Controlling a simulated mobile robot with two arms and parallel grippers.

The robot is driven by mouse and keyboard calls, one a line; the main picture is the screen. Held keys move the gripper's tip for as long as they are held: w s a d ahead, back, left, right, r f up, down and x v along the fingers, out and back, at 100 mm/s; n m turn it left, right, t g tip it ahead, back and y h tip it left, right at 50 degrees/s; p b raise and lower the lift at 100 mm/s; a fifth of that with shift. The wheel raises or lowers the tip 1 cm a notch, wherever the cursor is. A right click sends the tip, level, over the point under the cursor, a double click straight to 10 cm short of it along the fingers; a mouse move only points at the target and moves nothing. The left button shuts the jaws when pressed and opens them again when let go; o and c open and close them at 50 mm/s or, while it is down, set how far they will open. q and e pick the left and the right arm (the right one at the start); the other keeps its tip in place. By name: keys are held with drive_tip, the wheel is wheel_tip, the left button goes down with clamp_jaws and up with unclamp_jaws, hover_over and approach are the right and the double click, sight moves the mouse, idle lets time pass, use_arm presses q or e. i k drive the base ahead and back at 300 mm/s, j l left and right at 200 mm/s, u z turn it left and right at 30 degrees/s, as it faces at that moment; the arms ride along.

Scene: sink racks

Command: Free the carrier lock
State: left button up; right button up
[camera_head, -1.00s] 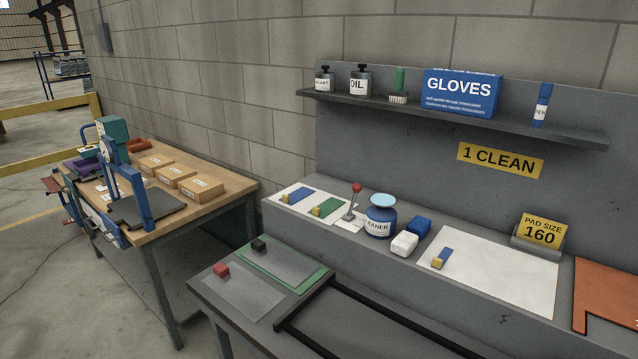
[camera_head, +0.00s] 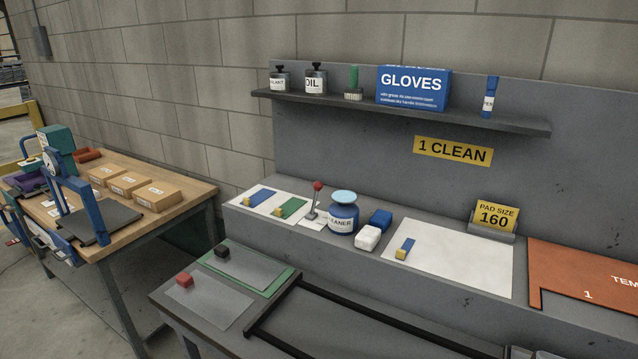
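No part is clearly marked as the carrier lock, and I cannot tell which one it is. A small lever with a red knob (camera_head: 318,187) stands tilted on a white card on the grey bench, left of the blue cleaner jar (camera_head: 343,217). A black rail frame (camera_head: 352,312) lies in front of the bench; its right part runs out of the picture. A grey metal piece (camera_head: 519,352) is cut off at the bottom edge. Neither of my grippers is in view.
The white sheet (camera_head: 470,263) and orange template (camera_head: 590,272) lie on the bench. A shelf (camera_head: 410,110) holds bottles and a gloves box. A wooden table (camera_head: 190,192) stands left.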

sight(318, 185)
drive_tip(key=i+j+z, duration=0.1)
drive_tip(key=j+z, duration=0.15)
drive_tip(key=z, duration=0.2)
drive_tip(key=j+z, duration=0.3)
drive_tip(key=z, duration=0.15)
drive_tip(key=j+z, duration=0.3)
drive_tip(key=z, duration=0.2)
drive_tip(key=j+z, duration=0.1)
drive_tip(key=j, duration=0.35)
drive_tip(key=k+j, duration=0.1)
drive_tip(key=j, duration=0.4)
drive_tip(key=j+z, duration=0.15)
drive_tip(key=j, duration=0.3)
drive_tip(key=k+j, duration=0.15)
drive_tip(key=j, duration=0.3)
drive_tip(key=k+j+z, duration=0.15)
drive_tip(key=j, duration=0.75)
drive_tip(key=k+z, duration=0.05)
